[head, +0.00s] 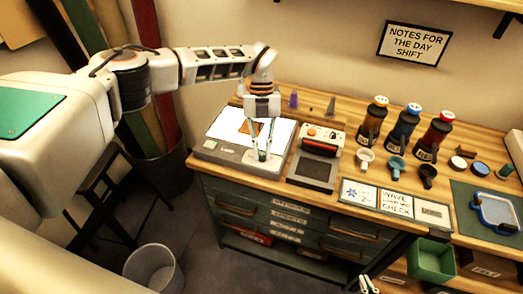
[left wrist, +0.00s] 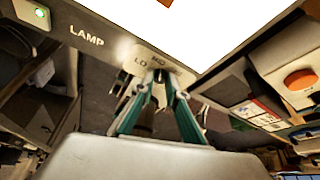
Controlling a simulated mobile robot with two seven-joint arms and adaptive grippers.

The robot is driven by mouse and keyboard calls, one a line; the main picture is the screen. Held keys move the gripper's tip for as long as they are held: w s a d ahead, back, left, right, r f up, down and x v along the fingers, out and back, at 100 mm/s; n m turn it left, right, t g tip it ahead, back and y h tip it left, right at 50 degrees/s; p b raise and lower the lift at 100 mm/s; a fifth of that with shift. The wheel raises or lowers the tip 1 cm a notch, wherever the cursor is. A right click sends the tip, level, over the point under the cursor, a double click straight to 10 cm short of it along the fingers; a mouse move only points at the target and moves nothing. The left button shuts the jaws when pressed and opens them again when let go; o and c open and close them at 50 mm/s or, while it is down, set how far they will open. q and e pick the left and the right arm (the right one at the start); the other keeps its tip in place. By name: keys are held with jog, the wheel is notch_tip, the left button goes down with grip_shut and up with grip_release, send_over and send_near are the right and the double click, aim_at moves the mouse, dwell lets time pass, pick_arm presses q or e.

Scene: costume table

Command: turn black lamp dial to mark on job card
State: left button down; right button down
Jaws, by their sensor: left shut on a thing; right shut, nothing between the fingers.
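The light box (head: 222,151) stands at the left of the bench with its white panel lit. In the left wrist view its front strip (left wrist: 112,38) reads LAMP, with LO and MID marks beside my fingertips. My left gripper (head: 263,153) points down at this strip; its teal fingers also show in the left wrist view (left wrist: 160,78). They are shut on the black lamp dial, which they hide, so its pointer cannot be read. Cards (head: 397,203) lie at the bench front, one reading WAVE CHECK; their small marks are unclear. My right gripper (head: 368,286) is shut and empty, low at the bottom edge.
A device with an orange knob (head: 311,132) stands just right of the light box. Several bottles (head: 405,126) and small cups (head: 396,167) stand farther right. A green bin (head: 432,261) sits below the bench front. An orange piece (head: 250,127) lies on the lit panel.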

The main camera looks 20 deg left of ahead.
pick_arm(q)
jog(key=shift+m, duration=0.6)
jog(key=c, duration=2)
grip_release()
jog(key=shift+d, duration=0.1)
jog(key=v, duration=1.2)
jog(key=shift+w+d, duration=0.1)
jog(key=shift+d, duration=0.05)
